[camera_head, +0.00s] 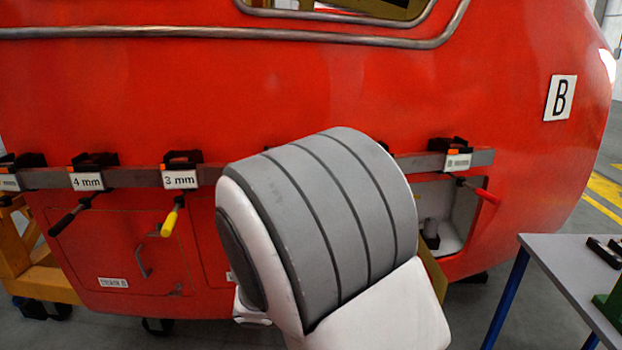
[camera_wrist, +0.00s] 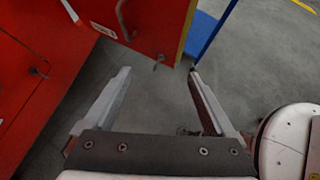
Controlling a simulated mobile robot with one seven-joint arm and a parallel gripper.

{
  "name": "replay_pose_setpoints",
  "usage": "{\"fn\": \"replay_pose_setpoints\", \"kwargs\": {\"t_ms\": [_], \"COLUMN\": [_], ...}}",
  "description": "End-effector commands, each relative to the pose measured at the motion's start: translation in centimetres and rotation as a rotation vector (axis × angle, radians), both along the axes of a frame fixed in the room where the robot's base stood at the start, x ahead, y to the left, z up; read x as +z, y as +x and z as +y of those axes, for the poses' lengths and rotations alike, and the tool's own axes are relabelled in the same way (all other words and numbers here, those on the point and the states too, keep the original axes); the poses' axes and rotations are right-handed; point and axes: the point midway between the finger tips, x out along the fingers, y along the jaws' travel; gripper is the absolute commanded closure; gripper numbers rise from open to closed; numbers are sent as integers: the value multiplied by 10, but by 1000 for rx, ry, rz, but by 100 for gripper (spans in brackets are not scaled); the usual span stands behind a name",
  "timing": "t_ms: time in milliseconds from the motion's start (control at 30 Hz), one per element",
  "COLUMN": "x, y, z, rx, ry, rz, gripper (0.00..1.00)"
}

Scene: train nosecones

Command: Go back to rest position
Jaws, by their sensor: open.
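My gripper (camera_wrist: 160,85) shows in the wrist view with its two fingers spread wide apart. It is open and nothing is between the fingers. Beyond the fingertips are an open red hatch door (camera_wrist: 150,25) with a handle and the grey floor. In the head view my arm covers the middle of the picture and my gripper is hidden behind it. The red train nosecone (camera_head: 330,90) fills most of the head view.
A grey rail (camera_head: 130,176) with clamps and tools labelled 4 mm (camera_head: 87,182) and 3 mm (camera_head: 180,180) runs across the nosecone. An open compartment (camera_head: 455,210) is right of my arm. A table (camera_head: 565,265) stands at lower right, a yellow stand (camera_head: 35,275) at left.

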Motion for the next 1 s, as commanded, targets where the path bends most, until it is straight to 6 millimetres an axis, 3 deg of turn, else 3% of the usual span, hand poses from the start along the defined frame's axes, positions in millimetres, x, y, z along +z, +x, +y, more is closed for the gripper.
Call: {"fn": "replay_pose_setpoints", "kwargs": {"t_ms": [100, 400, 700, 1000], "x": [28, 87, 144, 193], "y": [-18, -68, -118, -163], "z": [-22, -57, -72, -72], "rx": [-194, -665, -1103, -1474], "ry": [167, 548, 897, 1217], "rz": [-77, -284, -510, -738], "gripper": [10, 10, 10, 10]}}
